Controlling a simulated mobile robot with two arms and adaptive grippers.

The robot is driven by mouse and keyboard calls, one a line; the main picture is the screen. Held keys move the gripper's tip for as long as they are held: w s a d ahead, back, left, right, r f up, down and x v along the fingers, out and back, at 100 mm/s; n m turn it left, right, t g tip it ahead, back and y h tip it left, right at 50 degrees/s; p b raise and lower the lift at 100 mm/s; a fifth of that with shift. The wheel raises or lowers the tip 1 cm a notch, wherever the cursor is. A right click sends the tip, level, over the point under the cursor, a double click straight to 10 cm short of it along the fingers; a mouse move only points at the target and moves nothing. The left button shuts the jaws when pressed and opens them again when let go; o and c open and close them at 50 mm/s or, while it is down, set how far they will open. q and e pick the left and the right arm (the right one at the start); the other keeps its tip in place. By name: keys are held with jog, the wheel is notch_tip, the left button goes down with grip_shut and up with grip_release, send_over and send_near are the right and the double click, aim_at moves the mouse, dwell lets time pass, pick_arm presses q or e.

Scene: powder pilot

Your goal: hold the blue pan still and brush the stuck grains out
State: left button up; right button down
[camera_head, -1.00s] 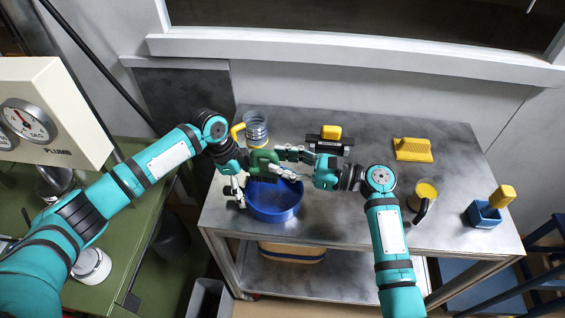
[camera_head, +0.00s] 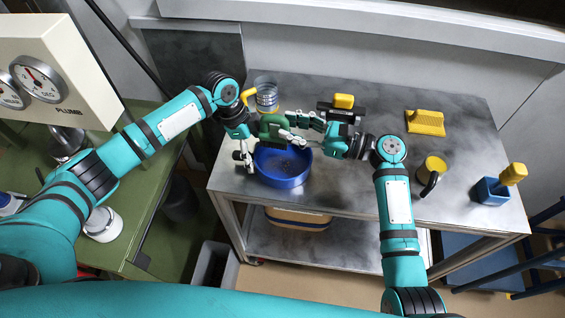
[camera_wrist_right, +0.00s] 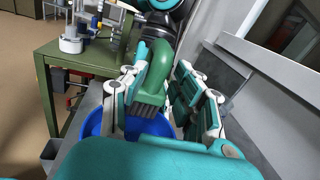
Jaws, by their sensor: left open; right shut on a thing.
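My right gripper (camera_head: 297,128) is shut on a green brush (camera_head: 271,128) above the pan's far side. In the right wrist view the brush (camera_wrist_right: 153,75) sits between the fingers, grey bristles pointing down toward the pan. My left gripper (camera_head: 243,160) is open at the pan's left rim; I cannot tell whether it touches the rim.
A clear jar with a yellow handle (camera_head: 266,92) stands behind the left arm. A black holder with a yellow block (camera_head: 343,101), a yellow brush-like block (camera_head: 425,122), a yellow-topped cup (camera_head: 433,168) and a blue box (camera_head: 490,191) stand to the right. A green bench (camera_head: 130,218) is at left.

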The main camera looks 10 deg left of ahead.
pick_arm(q)
jog(key=v, duration=0.7)
jog(key=shift+r, duration=0.25)
dwell(0.3)
jog(key=shift+a, duration=0.15)
jog(key=v, duration=1.2)
